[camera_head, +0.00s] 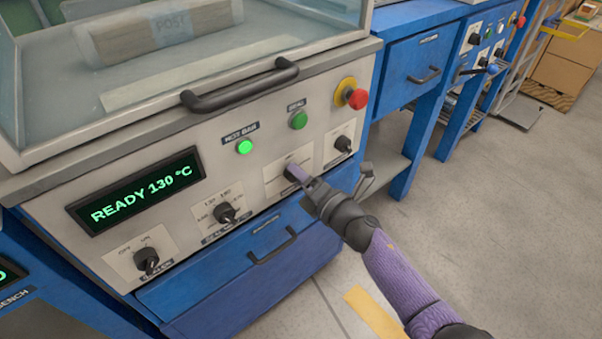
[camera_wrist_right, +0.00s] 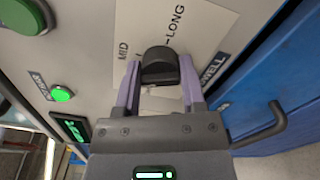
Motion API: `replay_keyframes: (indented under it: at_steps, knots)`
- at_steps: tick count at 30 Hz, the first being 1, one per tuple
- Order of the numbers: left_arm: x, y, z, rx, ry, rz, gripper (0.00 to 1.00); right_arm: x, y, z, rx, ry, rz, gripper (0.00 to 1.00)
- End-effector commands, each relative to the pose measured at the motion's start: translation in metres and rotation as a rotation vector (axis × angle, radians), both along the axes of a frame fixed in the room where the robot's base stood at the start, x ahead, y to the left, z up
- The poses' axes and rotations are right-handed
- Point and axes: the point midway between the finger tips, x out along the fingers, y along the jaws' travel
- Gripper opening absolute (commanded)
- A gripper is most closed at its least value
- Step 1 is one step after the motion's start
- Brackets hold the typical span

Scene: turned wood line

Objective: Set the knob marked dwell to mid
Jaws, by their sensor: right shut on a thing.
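The dwell knob (camera_wrist_right: 160,66) is a black knob on a pale plate in the right wrist view. Its plate (camera_wrist_right: 205,25) carries the words MID and LONG, and part of the dwell label shows beside it. My right gripper (camera_wrist_right: 160,88) is shut on this knob, one purple finger on each side. In the head view my right gripper (camera_head: 299,174) reaches the knob's plate (camera_head: 274,183) on the grey panel and mostly hides the knob. I cannot tell which mark the knob points at. My left gripper is not in view.
The panel also has a display (camera_head: 137,191) reading READY 130 °C, other black knobs (camera_head: 224,213) (camera_head: 343,144), a lit green button (camera_head: 244,147) and a red stop button (camera_head: 357,98). A dark handle (camera_head: 240,86) juts out above; a blue drawer (camera_head: 255,265) lies below.

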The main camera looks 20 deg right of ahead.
Motion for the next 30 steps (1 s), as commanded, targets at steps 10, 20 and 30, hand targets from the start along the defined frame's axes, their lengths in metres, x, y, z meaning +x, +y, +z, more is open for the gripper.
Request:
replay_keyframes:
  at_steps: [10, 20, 30]
  knots:
    - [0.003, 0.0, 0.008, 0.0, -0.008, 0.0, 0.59, 0.0, -0.001, -0.001, 0.244, 0.09, -0.002, 0.0]
    - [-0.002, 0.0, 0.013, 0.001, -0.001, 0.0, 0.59, 0.0, 0.0, -0.002, 0.365, 0.135, -0.001, 0.0]
    - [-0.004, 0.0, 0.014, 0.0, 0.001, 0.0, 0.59, 0.0, 0.0, -0.003, 0.394, 0.145, -0.001, 0.0]
